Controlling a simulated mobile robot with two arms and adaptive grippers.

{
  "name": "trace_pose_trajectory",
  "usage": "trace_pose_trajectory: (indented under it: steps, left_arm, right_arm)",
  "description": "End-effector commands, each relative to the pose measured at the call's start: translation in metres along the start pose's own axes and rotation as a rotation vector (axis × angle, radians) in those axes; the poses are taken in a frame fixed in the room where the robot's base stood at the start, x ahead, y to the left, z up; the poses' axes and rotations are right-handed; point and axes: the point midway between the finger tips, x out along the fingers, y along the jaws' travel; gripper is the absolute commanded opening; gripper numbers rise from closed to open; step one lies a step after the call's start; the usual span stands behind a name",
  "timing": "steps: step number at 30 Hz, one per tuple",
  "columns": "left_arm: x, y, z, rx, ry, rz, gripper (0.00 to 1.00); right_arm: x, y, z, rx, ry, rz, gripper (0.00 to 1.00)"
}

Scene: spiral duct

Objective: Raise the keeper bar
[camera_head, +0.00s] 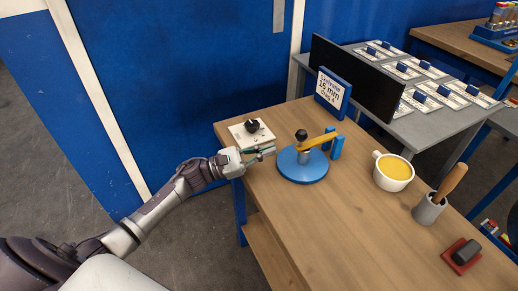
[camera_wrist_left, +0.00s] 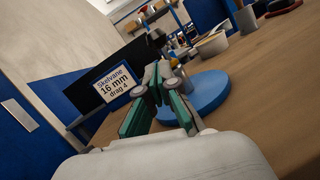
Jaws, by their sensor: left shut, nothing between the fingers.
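A yellow bar (camera_head: 318,140), which looks like the keeper bar, lies across a short grey post on a round blue base (camera_head: 302,172). Its right end meets a blue upright bracket (camera_head: 337,147). A black knob (camera_head: 301,134) sits at its left end. My left gripper (camera_head: 268,151) is just left of the base, apart from it. In the left wrist view the gripper's green fingers (camera_wrist_left: 156,75) are shut and empty. They stand in front of the blue base (camera_wrist_left: 212,88) and hide part of the fixture; the bar is hard to make out there. My right gripper is not in view.
A white plate with a black knob (camera_head: 251,132) lies behind my left gripper. A sign (camera_head: 332,92) and a dark panel (camera_head: 356,78) stand at the table's back. A yellow-filled mug (camera_head: 394,171), a grey holder (camera_head: 429,210) and a red block (camera_head: 461,255) stand right. The near tabletop is clear.

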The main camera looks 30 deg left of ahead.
Motion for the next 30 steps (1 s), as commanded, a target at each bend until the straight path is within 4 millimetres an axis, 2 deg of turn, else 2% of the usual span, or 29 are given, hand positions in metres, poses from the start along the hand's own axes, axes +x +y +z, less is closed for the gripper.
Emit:
trace_pose_trajectory:
  steps: [1, 4, 10, 23, 30]
  left_arm:
    - [0.012, 0.001, 0.004, 0.000, -0.003, 0.000, 0.00]
    - [0.029, 0.001, 0.004, -0.001, -0.003, 0.000, 0.00]
    - [0.049, 0.001, 0.001, -0.001, 0.000, 0.001, 0.00]
    - [0.054, 0.000, 0.000, -0.001, 0.002, 0.000, 0.00]
    - [0.057, 0.004, 0.008, -0.007, 0.034, -0.008, 0.00]
  right_arm:
    - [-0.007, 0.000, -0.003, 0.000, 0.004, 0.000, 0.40]
    - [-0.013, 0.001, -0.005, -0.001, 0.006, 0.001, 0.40]
    - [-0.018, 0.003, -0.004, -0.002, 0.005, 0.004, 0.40]
    - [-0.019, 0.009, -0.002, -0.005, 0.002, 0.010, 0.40]
    - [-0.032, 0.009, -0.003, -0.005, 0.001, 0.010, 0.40]
